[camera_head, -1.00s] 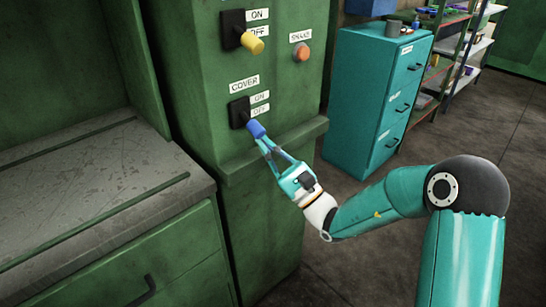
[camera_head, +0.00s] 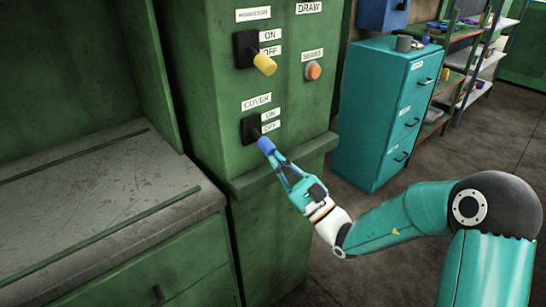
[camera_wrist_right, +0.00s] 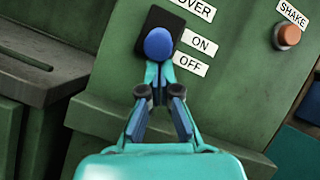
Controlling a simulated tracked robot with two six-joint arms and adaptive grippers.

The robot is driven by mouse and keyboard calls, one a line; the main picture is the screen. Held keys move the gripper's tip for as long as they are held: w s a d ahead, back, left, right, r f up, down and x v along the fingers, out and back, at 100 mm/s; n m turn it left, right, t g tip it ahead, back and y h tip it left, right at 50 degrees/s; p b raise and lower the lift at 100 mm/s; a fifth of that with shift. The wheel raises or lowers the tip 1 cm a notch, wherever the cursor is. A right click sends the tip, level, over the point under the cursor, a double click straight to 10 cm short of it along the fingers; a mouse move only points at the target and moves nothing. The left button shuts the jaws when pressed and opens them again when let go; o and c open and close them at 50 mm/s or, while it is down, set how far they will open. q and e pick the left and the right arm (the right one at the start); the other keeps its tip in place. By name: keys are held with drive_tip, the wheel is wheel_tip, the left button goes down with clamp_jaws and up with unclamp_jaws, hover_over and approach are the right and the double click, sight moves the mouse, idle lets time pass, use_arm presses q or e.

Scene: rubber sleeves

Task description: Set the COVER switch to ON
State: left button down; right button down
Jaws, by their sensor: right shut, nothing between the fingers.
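The COVER switch is a black plate (camera_head: 250,130) with a lever ending in a blue knob (camera_head: 266,145), on the green cabinet front. Its ON label (camera_head: 270,115) is above its OFF label (camera_head: 271,127). In the head view the lever slants down and right, on the OFF side. My right gripper (camera_head: 276,160) is shut and empty, with its fingertips at the underside of the blue knob. In the wrist view the knob (camera_wrist_right: 158,43) shows just beyond the fingertips (camera_wrist_right: 158,74); I cannot tell whether they touch. My left gripper is not in view.
A yellow-knobbed switch (camera_head: 264,63) sits above the COVER switch, and an orange button (camera_head: 314,71) is to the upper right. A ledge (camera_head: 285,165) juts out below the panel. A grey worktop (camera_head: 100,190) is at left, and a teal drawer cabinet (camera_head: 375,110) at right.

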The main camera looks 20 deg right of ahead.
drive_tip(key=r+g+h+p, duration=0.1)
drive_tip(key=g+p, duration=0.1)
drive_tip(key=p, duration=0.2)
drive_tip(key=s+r+g+h+p, duration=0.1)
drive_tip(key=p, duration=0.3)
drive_tip(key=r+m+g+h+p, duration=0.1)
drive_tip(key=g+p, duration=0.1)
drive_tip(key=p, duration=0.2)
drive_tip(key=shift+s+d+r+g, duration=0.3)
drive_tip(key=shift+r, duration=0.05)
drive_tip(key=shift+f, duration=0.1)
drive_tip(key=s+d+f+b, duration=0.1)
drive_tip(key=s+d+b, duration=0.2)
drive_tip(key=s+d, duration=0.3)
drive_tip(key=s, duration=0.3)
drive_tip(key=shift+s+d+f, duration=0.25)
drive_tip(key=shift+f, duration=0.15)
